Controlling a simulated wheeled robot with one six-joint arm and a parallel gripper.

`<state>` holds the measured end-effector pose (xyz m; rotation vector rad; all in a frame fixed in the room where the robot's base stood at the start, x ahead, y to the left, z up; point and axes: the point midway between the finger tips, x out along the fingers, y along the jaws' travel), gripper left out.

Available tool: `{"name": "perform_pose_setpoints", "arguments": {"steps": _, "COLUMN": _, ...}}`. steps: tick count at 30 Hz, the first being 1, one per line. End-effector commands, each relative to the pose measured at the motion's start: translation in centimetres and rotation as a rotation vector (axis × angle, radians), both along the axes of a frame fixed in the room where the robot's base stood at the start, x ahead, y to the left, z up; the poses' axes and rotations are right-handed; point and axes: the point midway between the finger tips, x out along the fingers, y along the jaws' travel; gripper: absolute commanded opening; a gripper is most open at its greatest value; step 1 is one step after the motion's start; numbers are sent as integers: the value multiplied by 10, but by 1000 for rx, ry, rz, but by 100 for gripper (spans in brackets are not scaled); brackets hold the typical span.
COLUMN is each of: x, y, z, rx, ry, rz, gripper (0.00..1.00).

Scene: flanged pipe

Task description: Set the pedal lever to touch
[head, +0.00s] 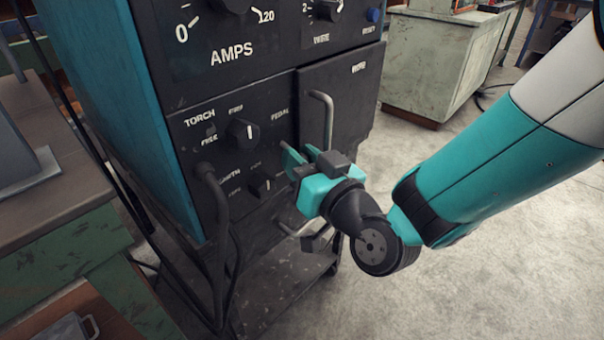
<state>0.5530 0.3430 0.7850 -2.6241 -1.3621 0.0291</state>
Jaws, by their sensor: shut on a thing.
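The lower front panel of a dark welding machine carries a PEDAL label (280,114). My gripper (291,162) is at the panel just below this label, its teal and grey fingers pointing at the machine. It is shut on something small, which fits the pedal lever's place. The fingers and gripper body hide the lever, so I cannot see its angle. No touch mark can be read around it.
A door handle (324,118) stands out just right of my gripper. Left are a knob (243,133), a smaller knob (262,185) and a plugged-in cable (210,180). The AMPS dial (235,5) is above.

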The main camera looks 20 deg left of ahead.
Motion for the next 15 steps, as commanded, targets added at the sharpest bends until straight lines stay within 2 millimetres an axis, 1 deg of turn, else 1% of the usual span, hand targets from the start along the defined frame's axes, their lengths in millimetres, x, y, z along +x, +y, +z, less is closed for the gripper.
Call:
{"name": "perform_pose_setpoints", "arguments": {"steps": 1, "x": 0, "y": 1, "z": -9, "rx": 21, "ry": -11, "rz": 0, "gripper": 0}}
{"name": "perform_pose_setpoints", "arguments": {"steps": 2, "x": 0, "y": 1, "z": -10, "rx": 30, "ry": -15, "rz": 0, "gripper": 0}}
{"name": "perform_pose_setpoints", "arguments": {"steps": 9, "x": 1, "y": 2, "z": -9, "rx": 93, "ry": -42, "rz": -1, "gripper": 0}}
{"name": "perform_pose_setpoints", "arguments": {"steps": 15, "x": 1, "y": 2, "z": -4, "rx": 111, "ry": -47, "rz": -1, "gripper": 0}}
